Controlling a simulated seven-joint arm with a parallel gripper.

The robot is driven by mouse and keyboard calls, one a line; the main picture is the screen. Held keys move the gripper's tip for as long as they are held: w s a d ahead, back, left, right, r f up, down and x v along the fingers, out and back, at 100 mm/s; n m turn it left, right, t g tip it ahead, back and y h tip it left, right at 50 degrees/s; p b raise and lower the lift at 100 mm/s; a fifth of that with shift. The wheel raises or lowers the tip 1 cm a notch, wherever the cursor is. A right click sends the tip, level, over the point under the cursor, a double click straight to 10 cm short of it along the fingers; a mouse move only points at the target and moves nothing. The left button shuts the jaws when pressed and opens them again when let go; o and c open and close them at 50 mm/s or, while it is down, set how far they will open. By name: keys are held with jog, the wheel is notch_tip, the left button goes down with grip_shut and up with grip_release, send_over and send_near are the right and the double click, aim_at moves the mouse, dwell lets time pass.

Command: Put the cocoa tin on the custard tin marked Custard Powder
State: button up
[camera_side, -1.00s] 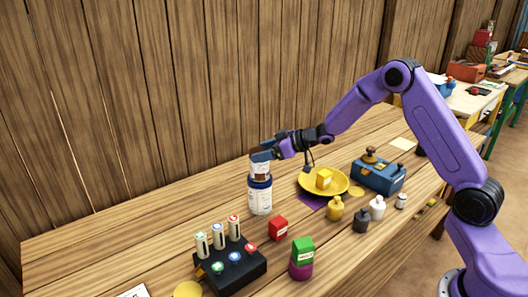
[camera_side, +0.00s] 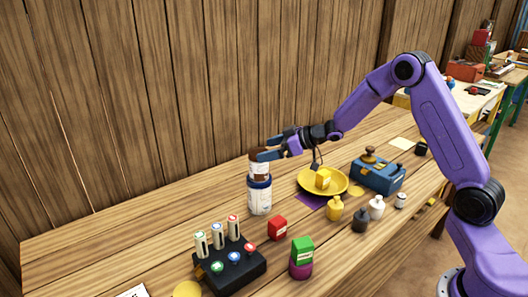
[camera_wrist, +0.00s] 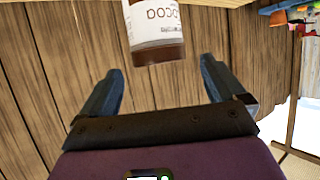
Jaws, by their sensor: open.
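The cocoa tin (camera_side: 258,165), brown with a white label band, stands upright on top of a white tin with a blue lid (camera_side: 259,199) at the back of the table. The lower tin's label is too small to read in the side view. My gripper (camera_side: 269,149) is open at the cocoa tin's height, to its right. In the wrist view my gripper (camera_wrist: 161,68) has its two fingers well apart, with nothing between them.
A yellow pan (camera_side: 338,190) holding a yellow box stands right of the stacked tins. A red box (camera_side: 278,228) and a black rack (camera_side: 232,268) stand in front. A blue box (camera_side: 378,175) and several small bottles stand further right. The table left of the tins is clear.

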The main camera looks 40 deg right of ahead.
jog(key=v, duration=0.9)
jog(key=s+a+n+g+h, duration=0.1)
jog(key=s+a+g+h, duration=0.3)
jog(key=s+a, duration=0.8)
jog(key=s+d+n+g+h, duration=0.2)
jog(key=s+n+g, duration=0.2)
jog(key=s, duration=2.2)
jog(key=g, duration=0.2)
jog(key=shift+s+f+n+g+h, duration=0.3)
jog(key=shift+f+n, duration=0.1)
jog(key=shift+o, duration=0.3)
jog(key=shift+w+d, duration=0.1)
